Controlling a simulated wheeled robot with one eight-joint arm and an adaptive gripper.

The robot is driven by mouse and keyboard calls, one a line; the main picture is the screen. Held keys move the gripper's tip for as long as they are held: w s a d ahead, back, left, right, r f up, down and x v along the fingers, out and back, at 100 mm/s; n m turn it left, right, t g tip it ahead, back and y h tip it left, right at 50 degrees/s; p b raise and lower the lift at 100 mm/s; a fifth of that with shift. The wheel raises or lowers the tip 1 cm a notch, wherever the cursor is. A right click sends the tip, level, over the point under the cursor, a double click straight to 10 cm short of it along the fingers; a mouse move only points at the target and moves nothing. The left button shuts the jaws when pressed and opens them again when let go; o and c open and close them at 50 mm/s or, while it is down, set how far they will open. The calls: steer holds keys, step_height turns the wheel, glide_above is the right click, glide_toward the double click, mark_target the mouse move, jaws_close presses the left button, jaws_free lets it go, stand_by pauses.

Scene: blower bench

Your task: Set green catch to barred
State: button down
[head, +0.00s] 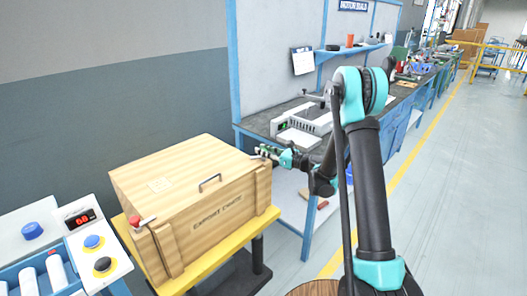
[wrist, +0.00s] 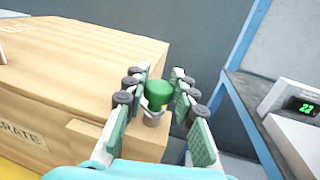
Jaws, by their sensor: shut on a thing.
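The green catch (wrist: 157,92) shows its round green knob between my gripper's fingers in the wrist view, at the corner of the wooden crate. My gripper (wrist: 159,100) is shut on the catch, with a padded finger on each side. A grey metal piece sits under the knob. In the head view my gripper (head: 264,152) reaches the crate's right end and hides most of the catch. The wooden crate (head: 190,195) is closed and stands on a yellow-topped stand. The catch's exact setting cannot be told.
A red-knobbed catch (head: 136,222) sits at the crate's front left corner, and a handle (head: 209,181) is on the crate. A control panel (head: 97,255) with buttons stands at the left. A blue workbench (head: 262,128) with a device stands close behind my gripper.

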steer(key=shift+g, duration=0.3)
steer(key=n+g+y, duration=0.1)
steer(key=n+g, duration=0.1)
steer(key=shift+d+g, duration=0.1)
steer(key=shift+g, duration=0.2)
steer(key=shift+n+g+y, duration=0.25)
steer(key=shift+n+g, duration=0.9)
steer(key=shift+g, duration=0.55)
steer(key=shift+n+g+y, duration=0.25)
steer(key=shift+n+g, duration=0.9)
steer(key=shift+g, duration=0.95)
steer(key=c, duration=1.2)
jaws_free()
steer(key=w+d, duration=0.1)
steer(key=d, duration=1.1)
steer(key=shift+w, duration=0.3)
